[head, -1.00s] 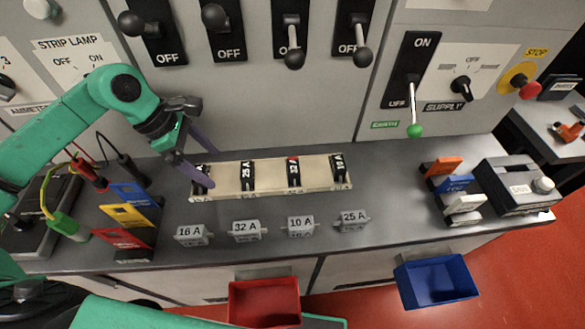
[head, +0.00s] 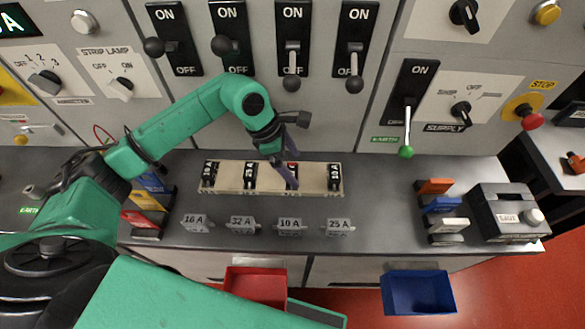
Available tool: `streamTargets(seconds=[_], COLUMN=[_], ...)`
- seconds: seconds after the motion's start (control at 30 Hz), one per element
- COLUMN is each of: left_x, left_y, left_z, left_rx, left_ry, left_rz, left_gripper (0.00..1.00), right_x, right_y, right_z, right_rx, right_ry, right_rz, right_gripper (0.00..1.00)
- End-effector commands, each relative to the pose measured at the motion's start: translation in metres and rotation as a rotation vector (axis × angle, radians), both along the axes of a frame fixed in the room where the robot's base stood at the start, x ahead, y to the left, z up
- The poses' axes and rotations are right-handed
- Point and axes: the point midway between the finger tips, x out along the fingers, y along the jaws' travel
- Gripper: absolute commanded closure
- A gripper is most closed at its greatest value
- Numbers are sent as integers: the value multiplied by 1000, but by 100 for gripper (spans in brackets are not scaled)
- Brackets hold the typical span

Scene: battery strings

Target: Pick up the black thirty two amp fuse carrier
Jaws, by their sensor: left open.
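The black thirty two amp fuse carrier (head: 293,167) stands third from the left in a long cream tray (head: 272,187) on the grey bench. It has a red mark at its top, and its label is mostly hidden now by a gripper finger. My left gripper (head: 296,168) is open, with its purple fingers pointing down at this carrier. One finger overlaps it in the picture; I cannot tell whether they touch. Other black carriers stand in the tray: one at the far left (head: 210,174), one marked 25 A (head: 250,176) and one at the right end (head: 335,178). My right gripper is out of view.
Grey holders marked 16 A (head: 196,222), 32 A (head: 242,224), 10 A (head: 290,226) and 25 A (head: 339,227) stand in front of the tray. Red (head: 255,285) and blue (head: 419,291) bins hang at the front. Switch levers project from the panel behind.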

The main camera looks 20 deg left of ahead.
Motion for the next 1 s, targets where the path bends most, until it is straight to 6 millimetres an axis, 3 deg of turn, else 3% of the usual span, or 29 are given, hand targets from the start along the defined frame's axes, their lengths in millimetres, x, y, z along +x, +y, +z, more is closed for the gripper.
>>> streamTargets(seconds=[0.1,0.3,0.33,0.5,0.57,0.6,1.0], left_x=[0,1,1,1,1,1,2], left_y=[-5,-5,-5,-5,-5,-5,-2], left_z=[-18,-22,-22,-21,-21,-21,-12], left_rx=[3,3,3,3,3,2,3], left_ry=[6,3,3,3,3,2,2], left_rz=[2,2,2,1,1,1,4], left_gripper=[3,3,6,71,94,100,100], right_x=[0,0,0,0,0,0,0], right_y=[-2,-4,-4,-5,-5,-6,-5], right_z=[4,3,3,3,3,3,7], right_rx=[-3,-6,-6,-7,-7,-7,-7], right_ry=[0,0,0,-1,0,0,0], right_rz=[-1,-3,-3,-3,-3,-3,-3], right_gripper=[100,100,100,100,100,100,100])
